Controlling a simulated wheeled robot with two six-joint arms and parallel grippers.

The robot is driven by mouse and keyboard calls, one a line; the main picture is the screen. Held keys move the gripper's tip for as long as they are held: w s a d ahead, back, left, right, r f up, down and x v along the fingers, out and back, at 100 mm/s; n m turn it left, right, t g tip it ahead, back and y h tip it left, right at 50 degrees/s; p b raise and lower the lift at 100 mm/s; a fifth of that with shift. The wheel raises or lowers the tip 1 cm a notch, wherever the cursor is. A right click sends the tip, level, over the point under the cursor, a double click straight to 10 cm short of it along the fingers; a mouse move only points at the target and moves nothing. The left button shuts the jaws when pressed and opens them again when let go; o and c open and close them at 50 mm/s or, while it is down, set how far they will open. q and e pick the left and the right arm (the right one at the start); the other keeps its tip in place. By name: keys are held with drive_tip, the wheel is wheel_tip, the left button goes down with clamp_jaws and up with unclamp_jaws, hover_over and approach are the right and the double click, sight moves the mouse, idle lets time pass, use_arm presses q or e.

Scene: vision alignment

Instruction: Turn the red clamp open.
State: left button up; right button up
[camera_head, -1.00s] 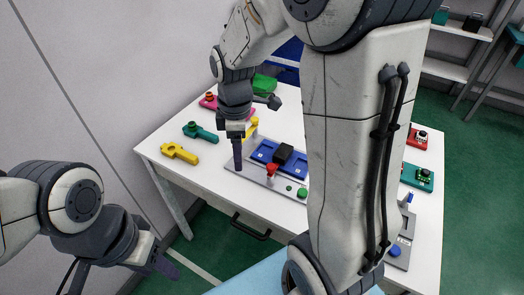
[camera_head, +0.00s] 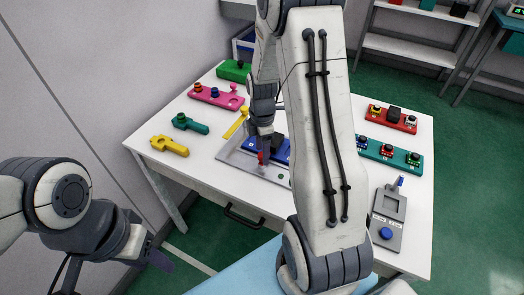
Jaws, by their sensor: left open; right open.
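The red clamp (camera_head: 261,158) stands at the front of a grey fixture plate (camera_head: 230,154) on the white table. Only a small part of it shows below my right gripper (camera_head: 265,139). That gripper reaches down at the clamp, open; its fingers overlap the clamp, and I cannot tell whether they touch it. A blue block (camera_head: 281,150) lies on the plate behind the clamp, partly hidden by my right arm. A yellow lever (camera_head: 236,124) sits at the plate's back left corner. My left gripper (camera_head: 160,259) is open and empty, off the table's front left.
Yellow (camera_head: 168,146), teal (camera_head: 190,124), pink (camera_head: 216,96) and green (camera_head: 234,71) parts lie at the left. A red button box (camera_head: 392,118), a teal button box (camera_head: 389,151) and a grey device (camera_head: 388,215) are at the right. My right arm hides the table's middle.

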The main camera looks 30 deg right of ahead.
drive_tip(key=shift+f, duration=0.35)
clamp_jaws()
